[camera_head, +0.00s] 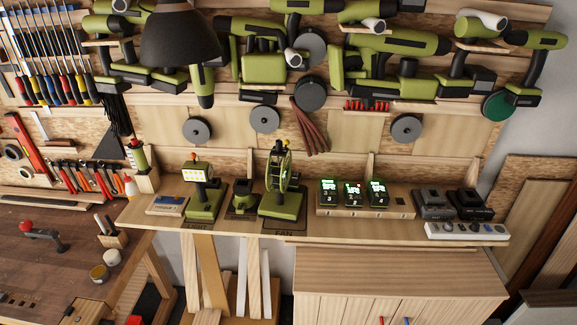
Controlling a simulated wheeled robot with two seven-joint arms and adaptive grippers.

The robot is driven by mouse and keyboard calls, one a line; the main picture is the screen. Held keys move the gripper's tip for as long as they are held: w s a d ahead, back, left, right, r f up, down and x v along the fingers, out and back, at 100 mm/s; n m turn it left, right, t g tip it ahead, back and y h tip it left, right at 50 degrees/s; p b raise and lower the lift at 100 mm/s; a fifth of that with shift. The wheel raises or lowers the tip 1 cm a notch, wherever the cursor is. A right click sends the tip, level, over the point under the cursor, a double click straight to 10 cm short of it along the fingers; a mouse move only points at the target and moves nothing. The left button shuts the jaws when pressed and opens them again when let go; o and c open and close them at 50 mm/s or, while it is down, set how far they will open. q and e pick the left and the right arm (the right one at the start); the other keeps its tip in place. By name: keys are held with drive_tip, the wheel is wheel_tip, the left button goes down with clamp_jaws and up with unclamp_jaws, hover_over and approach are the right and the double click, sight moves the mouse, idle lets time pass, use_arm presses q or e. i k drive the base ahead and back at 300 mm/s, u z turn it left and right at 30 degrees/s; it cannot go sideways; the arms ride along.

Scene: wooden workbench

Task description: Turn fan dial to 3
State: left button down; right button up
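The fan (280,180) stands upright on the wooden shelf in the middle of the view. It has a green base and a round dark cage with green parts, seen nearly edge-on. The label "FAN" is on the dark mat (284,227) under it. The dial cannot be made out at this size, so its setting cannot be told. Neither my left nor my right gripper shows in the head view.
A lit green work lamp (203,190) stands left of the fan, with a small green device (243,197) between them. Chargers (353,193) and a white power strip (466,231) are to the right. A black lampshade (180,40) hangs above. Power tools hang on the wall.

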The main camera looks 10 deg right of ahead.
sight(279, 143)
drive_tip(key=z, duration=0.05)
drive_tip(key=k, duration=0.5)
drive_tip(key=u, duration=0.75)
drive_tip(key=i, duration=1.45)
drive_tip(key=z, duration=0.75)
